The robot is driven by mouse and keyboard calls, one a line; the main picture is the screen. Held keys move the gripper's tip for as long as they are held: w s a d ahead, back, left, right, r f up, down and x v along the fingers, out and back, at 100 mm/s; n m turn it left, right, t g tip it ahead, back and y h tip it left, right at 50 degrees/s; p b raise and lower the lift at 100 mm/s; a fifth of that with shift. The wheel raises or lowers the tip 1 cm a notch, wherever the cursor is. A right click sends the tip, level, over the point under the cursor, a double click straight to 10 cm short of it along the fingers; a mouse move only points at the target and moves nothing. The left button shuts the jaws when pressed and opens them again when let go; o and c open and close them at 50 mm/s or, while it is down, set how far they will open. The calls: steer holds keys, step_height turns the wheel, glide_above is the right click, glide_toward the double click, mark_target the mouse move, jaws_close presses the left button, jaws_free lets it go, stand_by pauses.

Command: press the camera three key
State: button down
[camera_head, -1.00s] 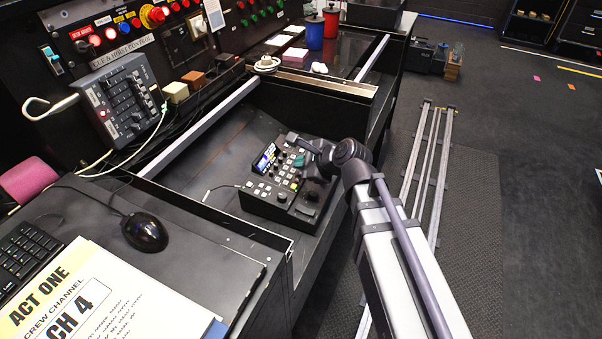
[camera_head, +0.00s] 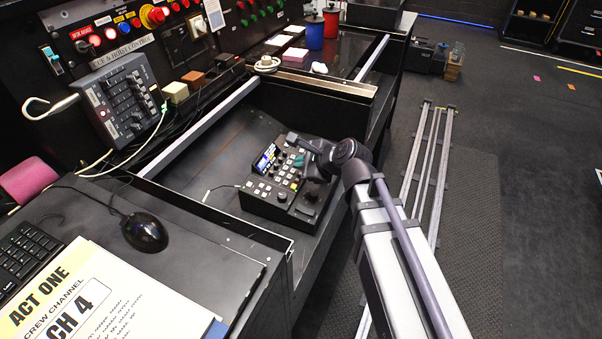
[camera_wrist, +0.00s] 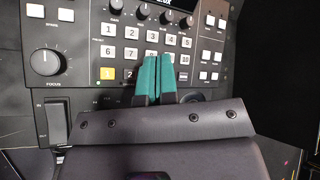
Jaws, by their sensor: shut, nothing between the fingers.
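The control panel (camera_head: 283,180) with a small screen, knobs and white keys sits in the recessed desk bay. It fills much of the wrist view (camera_wrist: 85,44). Its upper key rows are numbered, with a key marked 3 (camera_wrist: 153,36) in the top row. In a lower row, a yellow-lit key marked 1 (camera_wrist: 108,73) and a key marked 2 (camera_wrist: 131,75) show; what lies right of them is hidden behind my fingers. My gripper (camera_wrist: 160,60) is shut and empty, its teal fingertips over the panel near the second numbered row. I cannot tell whether they touch it.
A large focus knob (camera_wrist: 45,61) and a rocker (camera_wrist: 58,122) are on the panel's left side. The bay's rim (camera_head: 225,218) runs along the front left. A mouse (camera_head: 145,232) and papers (camera_head: 85,300) lie on the nearer desk. A fader box (camera_head: 120,97) stands at the back left.

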steer(key=shift+f+b, duration=0.45)
steer(key=shift+a+f+b, duration=0.1)
steer(key=shift+f+b, duration=0.2)
stand_by(0.4)
steer(key=shift+r, duration=0.1)
steer(key=shift+r+p, duration=0.65)
steer(key=shift+p, duration=0.1)
steer(key=r+p, duration=0.5)
steer(key=shift+s+d, duration=0.15)
steer(key=shift+d, duration=0.25)
stand_by(0.5)
